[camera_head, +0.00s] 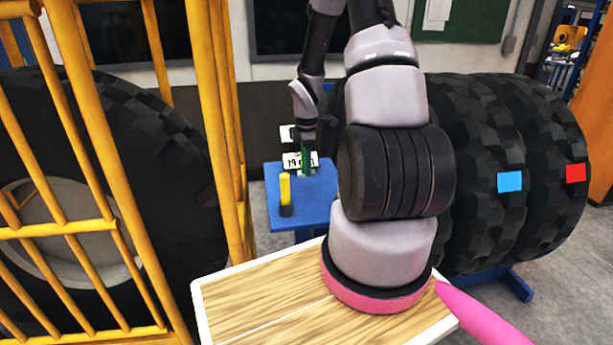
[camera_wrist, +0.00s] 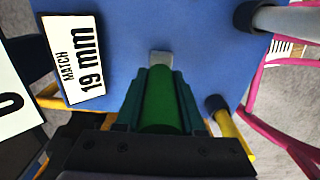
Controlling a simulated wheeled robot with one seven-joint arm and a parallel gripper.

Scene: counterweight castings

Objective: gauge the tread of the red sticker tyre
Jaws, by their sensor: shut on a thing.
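The red sticker tyre (camera_head: 562,125) is the rightmost of a row of big black treaded tyres in the head view, with the red sticker (camera_head: 576,173) on its tread. My gripper (camera_head: 306,150) is over the blue table, well left of that tyre. It is shut on a green tool (camera_wrist: 160,105), which has a pale square end (camera_wrist: 160,58). I cannot tell whether this end touches the table. A white card (camera_wrist: 77,58) beside it reads "MATCH 19 mm". A yellow tool with a dark base (camera_head: 285,193) stands upright at the table's left side.
The blue table (camera_head: 262,205) stands beyond my wooden-topped base. A tyre with a blue sticker (camera_head: 511,182) is just left of the red one. A yellow cage (camera_head: 215,110) with a large wheel fills the left. Another card (camera_wrist: 12,110) is partly cut off.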

